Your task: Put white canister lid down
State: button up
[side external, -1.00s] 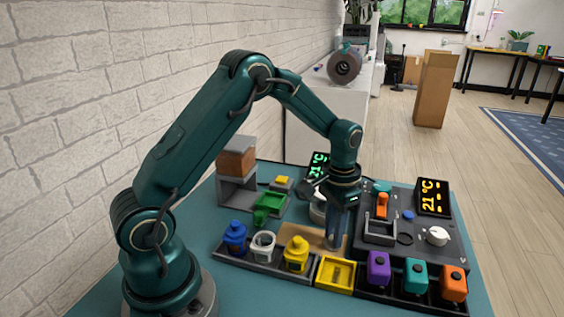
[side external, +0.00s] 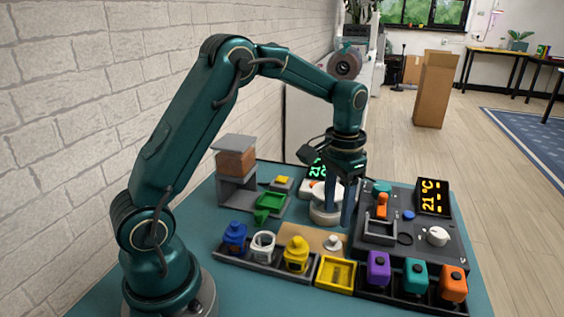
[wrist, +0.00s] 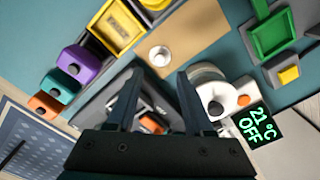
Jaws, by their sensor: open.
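The white canister lid (side external: 332,243), a small disc with a knob, lies on the tan board (side external: 300,238). It also shows in the wrist view (wrist: 160,56), just beyond my fingertips. My gripper (side external: 348,218) is open and empty, above the table and apart from the lid; its two spread fingers show in the wrist view (wrist: 159,75). The white canister (side external: 263,246) stands without a lid in the grey rack, between the blue canister (side external: 235,238) and the yellow canister (side external: 296,254).
A yellow tray (side external: 336,273) and purple, teal and orange blocks (side external: 415,276) line the front right. A grey console (side external: 412,215) stands right of the board. A white round device (side external: 322,212) is close behind my fingers. A green tray (side external: 270,205) lies at the back left.

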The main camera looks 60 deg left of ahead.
jog(key=s+d+r+t, duration=0.3)
jog(key=s+d+r, duration=0.1)
jog(key=s+r, duration=0.6)
jog(key=s+d+f+t, duration=0.1)
jog(key=s+t, duration=0.1)
jog(key=s, duration=0.5)
jog(key=shift+d+f+t, duration=0.3)
jog(key=shift+f, duration=0.05)
